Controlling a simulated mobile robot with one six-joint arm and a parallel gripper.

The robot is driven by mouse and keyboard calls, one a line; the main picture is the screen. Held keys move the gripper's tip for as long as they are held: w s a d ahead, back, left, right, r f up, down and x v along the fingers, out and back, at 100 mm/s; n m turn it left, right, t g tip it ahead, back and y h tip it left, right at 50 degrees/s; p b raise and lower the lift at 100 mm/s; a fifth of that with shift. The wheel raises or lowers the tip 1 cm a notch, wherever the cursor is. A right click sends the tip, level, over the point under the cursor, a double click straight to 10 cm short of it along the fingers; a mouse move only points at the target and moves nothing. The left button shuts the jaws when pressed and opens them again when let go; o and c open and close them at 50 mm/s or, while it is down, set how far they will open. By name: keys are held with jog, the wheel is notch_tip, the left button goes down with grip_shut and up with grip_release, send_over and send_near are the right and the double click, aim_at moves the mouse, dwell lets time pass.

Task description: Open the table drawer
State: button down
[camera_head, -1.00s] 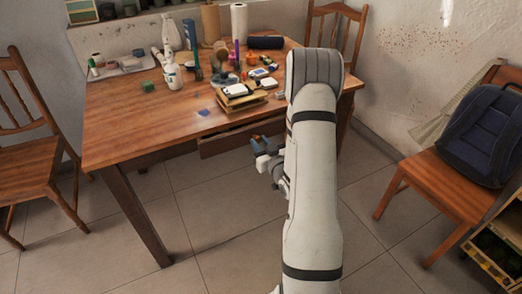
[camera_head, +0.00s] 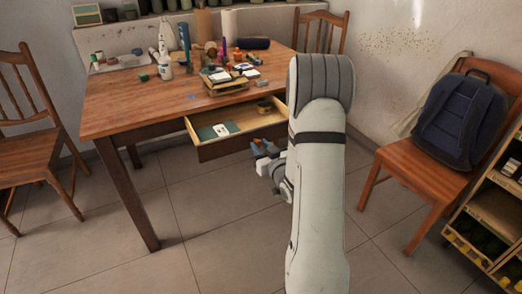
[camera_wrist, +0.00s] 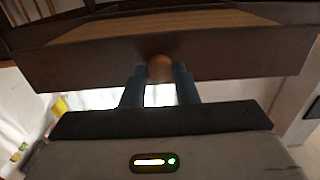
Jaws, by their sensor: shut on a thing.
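The wooden table (camera_head: 130,105) stands at the left of the head view with its drawer (camera_head: 222,148) pulled out toward me. Inside the drawer lie a green flat item (camera_head: 205,132) with a white piece on it and a small dark round item (camera_head: 264,107). In the wrist view the drawer front (camera_wrist: 90,62) spans the picture, with a round wooden knob (camera_wrist: 160,68) at its middle. My gripper (camera_wrist: 160,75) is shut on the knob, one blue finger on each side. In the head view my gripper (camera_head: 262,150) is at the drawer front, partly hidden by my arm.
The tabletop holds bottles, a tray (camera_head: 120,63) and several small items. A wooden chair (camera_head: 30,150) stands at the left. Another chair (camera_head: 405,185) with a dark backpack (camera_head: 460,120) and a shelf unit (camera_head: 495,215) stand at the right. The tiled floor in front is clear.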

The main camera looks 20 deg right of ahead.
jog(key=shift+s, duration=0.25)
jog(key=c, duration=1.2)
grip_release()
jog(key=shift+o, duration=0.2)
jog(key=s, duration=0.7)
jog(key=shift+s+d+p, duration=0.2)
jog(key=shift+s+p, duration=0.1)
jog(key=shift+s, duration=0.05)
